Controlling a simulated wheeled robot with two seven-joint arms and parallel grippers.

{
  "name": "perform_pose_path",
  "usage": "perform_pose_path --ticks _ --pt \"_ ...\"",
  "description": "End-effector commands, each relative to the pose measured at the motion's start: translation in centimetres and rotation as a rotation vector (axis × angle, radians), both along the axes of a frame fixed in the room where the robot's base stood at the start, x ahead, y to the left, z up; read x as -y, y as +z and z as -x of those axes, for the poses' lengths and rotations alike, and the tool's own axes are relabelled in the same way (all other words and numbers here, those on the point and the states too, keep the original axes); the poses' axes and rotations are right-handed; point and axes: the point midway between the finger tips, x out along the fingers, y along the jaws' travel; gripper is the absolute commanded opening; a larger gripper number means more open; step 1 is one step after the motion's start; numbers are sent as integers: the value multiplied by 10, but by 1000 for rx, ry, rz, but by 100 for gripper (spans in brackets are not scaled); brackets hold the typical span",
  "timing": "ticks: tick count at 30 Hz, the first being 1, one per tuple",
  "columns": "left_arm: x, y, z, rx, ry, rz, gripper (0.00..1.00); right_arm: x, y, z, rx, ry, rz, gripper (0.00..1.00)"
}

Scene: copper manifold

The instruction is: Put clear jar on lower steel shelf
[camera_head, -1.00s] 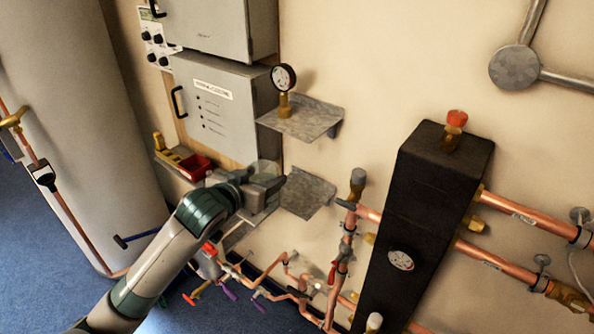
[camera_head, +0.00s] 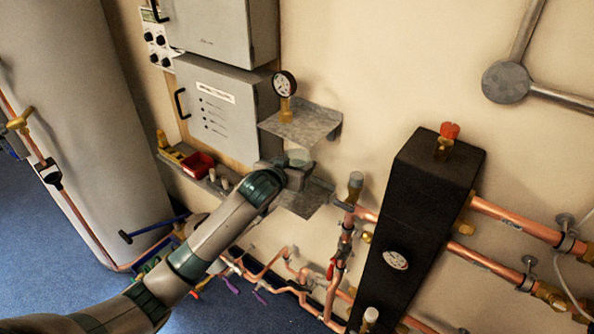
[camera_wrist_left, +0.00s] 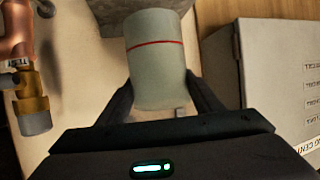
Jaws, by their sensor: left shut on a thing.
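The clear jar (camera_wrist_left: 156,65) is a pale, see-through cylinder with a red line around it in the left wrist view. My left gripper (camera_wrist_left: 165,100) is shut on it, one finger on each side. In the head view only the top of the jar (camera_head: 299,156) shows above my left gripper (camera_head: 290,172). The gripper and jar are in front of or over the left part of the lower steel shelf (camera_head: 307,200), which is partly hidden. I cannot tell whether the jar touches that shelf. My right gripper is not in view.
The upper steel shelf (camera_head: 305,125) is just above and carries a pressure gauge (camera_head: 284,84). A ledge on the left holds a red bin (camera_head: 198,164). The black manifold block (camera_head: 420,220) and copper pipes (camera_head: 515,226) stand to the right.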

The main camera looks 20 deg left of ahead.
Motion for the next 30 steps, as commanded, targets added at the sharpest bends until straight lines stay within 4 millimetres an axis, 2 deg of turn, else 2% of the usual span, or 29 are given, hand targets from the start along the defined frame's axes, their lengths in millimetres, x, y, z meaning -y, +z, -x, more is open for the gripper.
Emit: perform_pose_path --ticks 11,19,22,30 --pt "0 -1 0 3 -1 1 21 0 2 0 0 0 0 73" --pt "0 -30 0 1 0 -1 21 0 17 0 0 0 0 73" --pt "2 -34 -3 2 -1 0 21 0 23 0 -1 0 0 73" --pt "2 -38 -4 4 -1 0 21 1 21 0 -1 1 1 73"
